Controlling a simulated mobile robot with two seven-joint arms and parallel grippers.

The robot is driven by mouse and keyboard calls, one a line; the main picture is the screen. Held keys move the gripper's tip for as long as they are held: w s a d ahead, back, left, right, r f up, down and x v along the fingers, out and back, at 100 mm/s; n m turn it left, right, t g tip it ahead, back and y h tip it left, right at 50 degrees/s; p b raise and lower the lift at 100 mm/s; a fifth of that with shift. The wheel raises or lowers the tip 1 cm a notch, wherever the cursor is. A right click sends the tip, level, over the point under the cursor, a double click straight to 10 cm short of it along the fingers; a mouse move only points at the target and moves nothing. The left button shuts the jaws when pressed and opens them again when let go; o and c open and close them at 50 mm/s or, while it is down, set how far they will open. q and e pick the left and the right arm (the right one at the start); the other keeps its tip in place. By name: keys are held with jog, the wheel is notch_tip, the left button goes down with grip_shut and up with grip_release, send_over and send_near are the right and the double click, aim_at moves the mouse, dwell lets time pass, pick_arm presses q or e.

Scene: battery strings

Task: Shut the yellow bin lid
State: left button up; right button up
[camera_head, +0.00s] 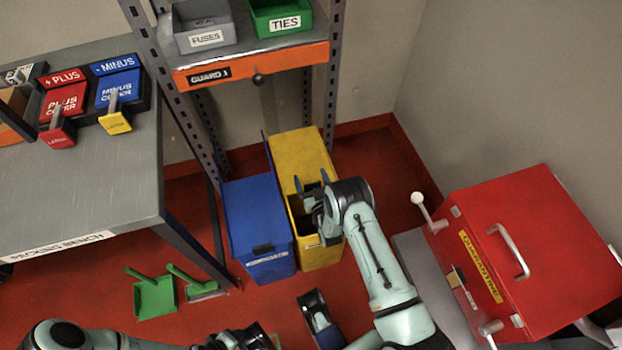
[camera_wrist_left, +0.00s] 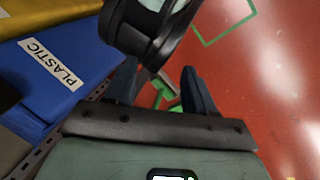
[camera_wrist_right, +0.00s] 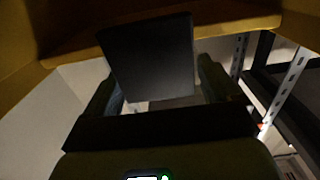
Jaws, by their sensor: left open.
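The yellow bin (camera_head: 300,153) stands on the floor under the shelf, beside the blue bin (camera_head: 252,210). Its yellow lid looks raised at the back, with a dark opening at the front. My right gripper (camera_head: 312,196) is over that opening. In the right wrist view its fingers (camera_wrist_right: 158,95) are apart, with a dark flat tab (camera_wrist_right: 150,55) between them and yellow surfaces (camera_wrist_right: 220,25) above. I cannot tell if the fingers touch the tab. My left gripper (camera_head: 240,340) is low at the bottom edge; the left wrist view shows its fingers (camera_wrist_left: 160,90) open and empty.
The packing bench (camera_head: 90,190) is at left, with red and blue cover holders on it. A shelf (camera_head: 290,58) with fuses and ties trays is above the bins. A red box (camera_head: 540,240) stands at right. A green dustpan (camera_head: 155,297) lies on the floor.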

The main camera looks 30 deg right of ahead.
pick_arm(q)
jog(key=s+d+r+g+p, duration=0.2)
jog(key=s+r+p, duration=0.2)
jog(key=s+r, duration=0.1)
jog(key=shift+s+d+r+h+p, duration=0.2)
jog(key=shift+s+h+p, duration=0.1)
jog(key=shift+s+h, duration=0.15)
pick_arm(e)
notch_tip(320, 180, up, 20)
jog(key=shift+f, duration=0.1)
